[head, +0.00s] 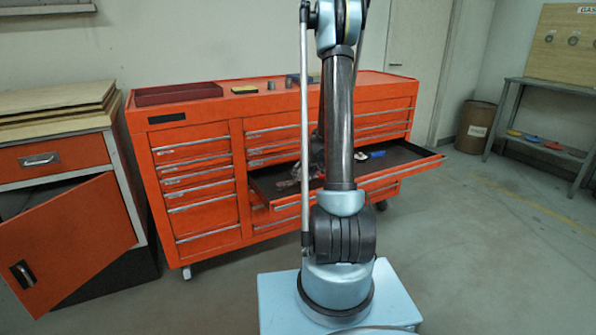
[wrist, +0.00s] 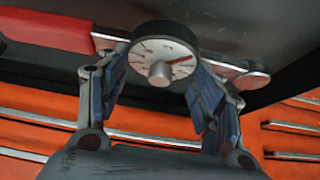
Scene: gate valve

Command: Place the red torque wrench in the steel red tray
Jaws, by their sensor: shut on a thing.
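The red torque wrench (wrist: 48,29) shows in the wrist view, with a red handle at the upper left and a round white dial at the middle. My gripper (wrist: 160,72) is shut on it, one finger on each side of the dial. A dark grey surface lies behind the wrench; I cannot tell whether the wrench touches it. In the head view my arm largely hides the gripper and wrench, over the open drawer. The steel red tray (head: 178,94), dark red and shallow, sits on the left of the orange cabinet's top.
The orange cabinet (head: 208,217) has one drawer pulled out, with a dark floor (head: 402,151) and a blue-handled item (head: 377,154) in it. Small blocks (head: 245,90) stand on the cabinet top right of the tray. A workbench with an open door (head: 70,245) stands at left.

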